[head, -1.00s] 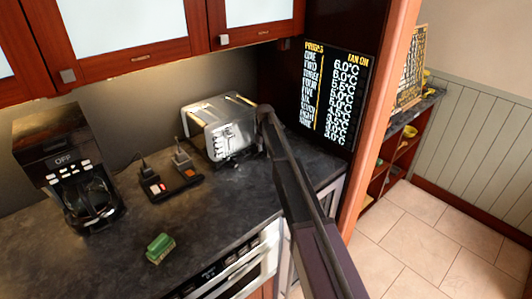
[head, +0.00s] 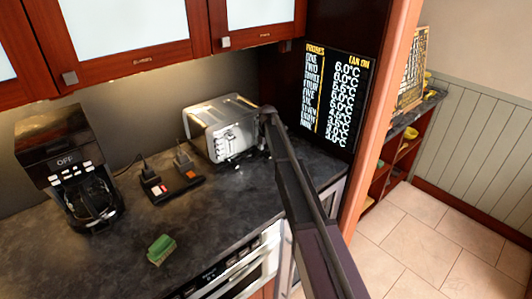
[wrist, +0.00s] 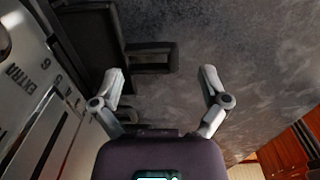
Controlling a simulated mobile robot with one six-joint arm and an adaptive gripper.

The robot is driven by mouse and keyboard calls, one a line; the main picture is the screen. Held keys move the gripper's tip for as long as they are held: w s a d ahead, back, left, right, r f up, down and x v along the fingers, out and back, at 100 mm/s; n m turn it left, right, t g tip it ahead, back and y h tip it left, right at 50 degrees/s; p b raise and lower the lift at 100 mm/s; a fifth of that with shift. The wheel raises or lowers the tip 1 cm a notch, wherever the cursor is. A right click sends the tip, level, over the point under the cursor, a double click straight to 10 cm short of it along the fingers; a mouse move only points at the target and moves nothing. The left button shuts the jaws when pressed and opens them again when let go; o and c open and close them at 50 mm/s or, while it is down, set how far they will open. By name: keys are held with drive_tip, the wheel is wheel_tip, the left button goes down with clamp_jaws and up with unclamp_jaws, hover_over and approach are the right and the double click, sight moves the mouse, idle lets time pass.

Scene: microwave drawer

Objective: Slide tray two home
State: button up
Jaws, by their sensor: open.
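A black tray-like part (wrist: 88,42) with a loop-shaped handle (wrist: 152,58) sticks out from that face. I cannot read any number marking it as tray two. My gripper (wrist: 162,74) is open and empty, its fingertips apart just below the handle in the picture. I cannot tell whether they touch it. In the head view my arm largely hides the gripper.
A coffee maker (head: 68,165) stands at the left. A black holder (head: 170,185) with plugs and cords lies left of the toaster, and a green sponge (head: 161,249) in front. A temperature board (head: 336,95) stands behind my arm. The counter's left front is clear.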

drive_tip(key=shift+s+d+r, duration=0.15)
drive_tip(key=shift+s+d, duration=0.2)
drive_tip(key=shift+d, duration=0.1)
drive_tip(key=shift+s+d, duration=0.1)
drive_tip(key=shift+s, duration=0.05)
drive_tip(key=shift+s+d+r+p, duration=0.35)
drive_tip(key=shift+s+d, duration=0.3)
drive_tip(key=shift+s, duration=0.25)
drive_tip(key=shift+s+d+r+p, duration=0.35)
drive_tip(key=shift+s+d, duration=0.3)
drive_tip(key=shift+s, duration=0.25)
drive_tip(key=shift+s+d+r+p, duration=0.35)
drive_tip(key=shift+s+d, duration=0.3)
drive_tip(key=shift+s, duration=0.25)
drive_tip(key=shift+f, duration=0.1)
drive_tip(key=s+m, duration=0.4)
drive_tip(key=s, duration=0.2)
drive_tip(key=s+d+m, duration=0.1)
drive_tip(key=s+m, duration=0.3)
drive_tip(key=s, duration=0.2)
drive_tip(key=s+d+m, duration=0.1)
drive_tip(key=s+m, duration=0.4)
drive_tip(key=s, duration=0.2)
drive_tip(key=shift+s+d, duration=0.1)
drive_tip(key=shift+d, duration=0.05)
drive_tip(key=s+d+m, duration=0.1)
drive_tip(key=s+m, duration=1.1)
drive_tip(key=s, duration=0.4)
drive_tip(key=shift+s+d, duration=0.15)
drive_tip(key=shift+d, duration=0.1)
